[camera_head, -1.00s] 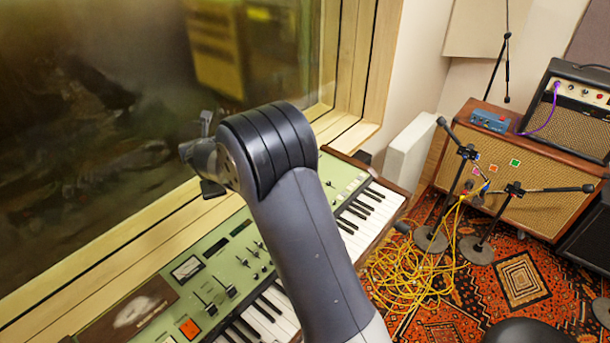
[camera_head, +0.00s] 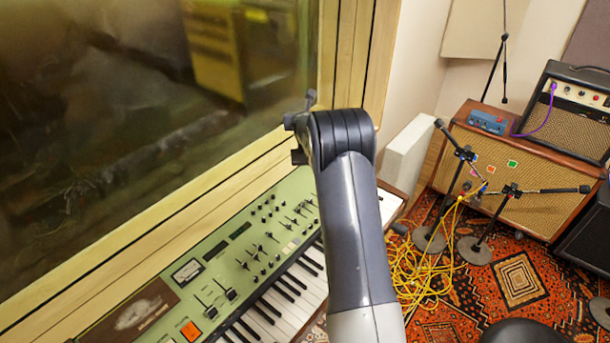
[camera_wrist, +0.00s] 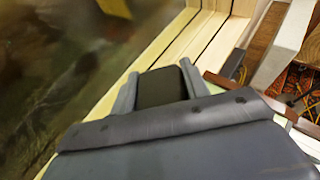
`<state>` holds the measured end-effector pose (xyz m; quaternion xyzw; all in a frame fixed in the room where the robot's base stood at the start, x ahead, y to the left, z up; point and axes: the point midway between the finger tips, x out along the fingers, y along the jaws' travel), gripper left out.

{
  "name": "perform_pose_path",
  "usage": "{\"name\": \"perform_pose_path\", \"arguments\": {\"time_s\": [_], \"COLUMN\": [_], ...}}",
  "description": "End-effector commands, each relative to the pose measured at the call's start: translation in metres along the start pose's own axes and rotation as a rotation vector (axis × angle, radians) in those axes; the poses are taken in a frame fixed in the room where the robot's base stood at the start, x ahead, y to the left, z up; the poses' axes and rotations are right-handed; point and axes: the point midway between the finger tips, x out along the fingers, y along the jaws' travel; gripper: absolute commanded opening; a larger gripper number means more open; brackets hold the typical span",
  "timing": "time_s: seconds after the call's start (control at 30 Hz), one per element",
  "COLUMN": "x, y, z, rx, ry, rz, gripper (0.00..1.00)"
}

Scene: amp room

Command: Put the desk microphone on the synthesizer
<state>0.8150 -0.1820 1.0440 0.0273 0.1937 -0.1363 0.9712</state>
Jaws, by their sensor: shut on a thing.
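The synthesizer (camera_head: 247,260) has a green panel with sliders and knobs above a row of black and white keys. It lies along the window ledge in the head view. In the wrist view my gripper (camera_wrist: 159,70) is shut on a dark, blocky thing (camera_wrist: 162,88), which looks like the desk microphone; only one plain side of it shows. In the head view my arm passes in front of the right part of the synthesizer.
The window with its wooden frame (camera_head: 345,60) runs along the back. A white panel (camera_head: 408,155) stands right of the synthesizer. Mic stands (camera_head: 477,250), yellow cable (camera_head: 415,270) and amplifiers (camera_head: 540,205) occupy the rug at right. The synthesizer's left and middle panel is largely clear.

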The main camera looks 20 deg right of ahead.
Motion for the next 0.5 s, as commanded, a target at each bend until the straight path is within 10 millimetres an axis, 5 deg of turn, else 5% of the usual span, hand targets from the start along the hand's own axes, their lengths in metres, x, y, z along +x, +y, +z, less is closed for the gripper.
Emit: {"name": "perform_pose_path", "arguments": {"time_s": [0.5], "x": [0.023], "y": [-0.003], "z": [-0.051], "rx": [0.001], "ry": [-0.004], "rz": [-0.003], "gripper": [0.00]}}
